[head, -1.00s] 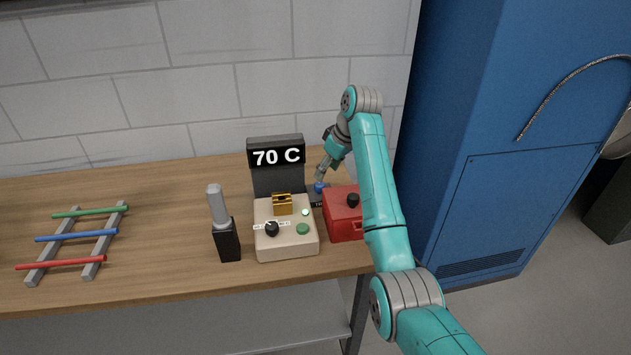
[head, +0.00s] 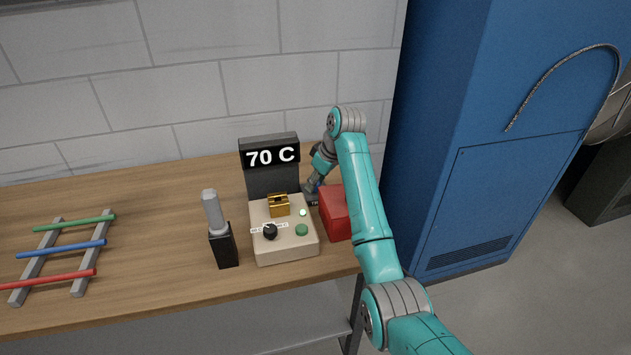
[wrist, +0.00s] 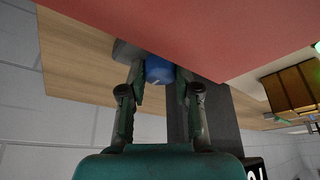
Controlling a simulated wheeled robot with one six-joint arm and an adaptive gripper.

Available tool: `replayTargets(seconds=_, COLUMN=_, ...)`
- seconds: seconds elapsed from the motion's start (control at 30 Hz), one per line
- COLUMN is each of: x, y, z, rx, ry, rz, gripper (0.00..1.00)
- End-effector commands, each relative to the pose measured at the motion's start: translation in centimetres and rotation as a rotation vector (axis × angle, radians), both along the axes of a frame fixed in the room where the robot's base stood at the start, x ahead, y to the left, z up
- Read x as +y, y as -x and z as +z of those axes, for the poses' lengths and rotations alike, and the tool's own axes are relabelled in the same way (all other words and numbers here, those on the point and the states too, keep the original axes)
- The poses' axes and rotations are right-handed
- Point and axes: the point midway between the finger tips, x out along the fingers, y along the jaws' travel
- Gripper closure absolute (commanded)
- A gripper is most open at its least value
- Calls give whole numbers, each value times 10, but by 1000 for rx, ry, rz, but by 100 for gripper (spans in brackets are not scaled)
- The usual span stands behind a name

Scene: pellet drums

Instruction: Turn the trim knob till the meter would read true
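A blue knob (wrist: 158,70), which looks like the trim knob, shows between my fingers in the wrist view. In the head view it is mostly hidden by my gripper (head: 313,186), beside the red box. My gripper (wrist: 160,84) has its fingers apart, one on each side of the knob, with narrow gaps showing. I cannot tell whether either finger touches it. The meter display (head: 270,156) stands upright at the back of the bench and reads 70 C. The knob's pointer or marking is not readable.
A beige box (head: 285,251) with a black knob, green button, lit lamp and brass block stands before the display. A red box (head: 334,213) sits right, close under my arm. A grey-handled tool in a black holder (head: 223,244) and a rod rack (head: 62,249) stand left.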

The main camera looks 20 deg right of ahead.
Motion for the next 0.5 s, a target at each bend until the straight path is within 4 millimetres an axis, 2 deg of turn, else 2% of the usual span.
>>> replayTargets(seconds=0.03, x=0, y=0, z=0, rx=0, ry=0, rz=0, gripper=95)
replayTargets(seconds=0.07, x=0, y=0, z=0, rx=0, ry=0, rz=0, gripper=100)
replayTargets(seconds=0.5, x=0, y=0, z=0, rx=2, ry=-1, rz=77, gripper=100)
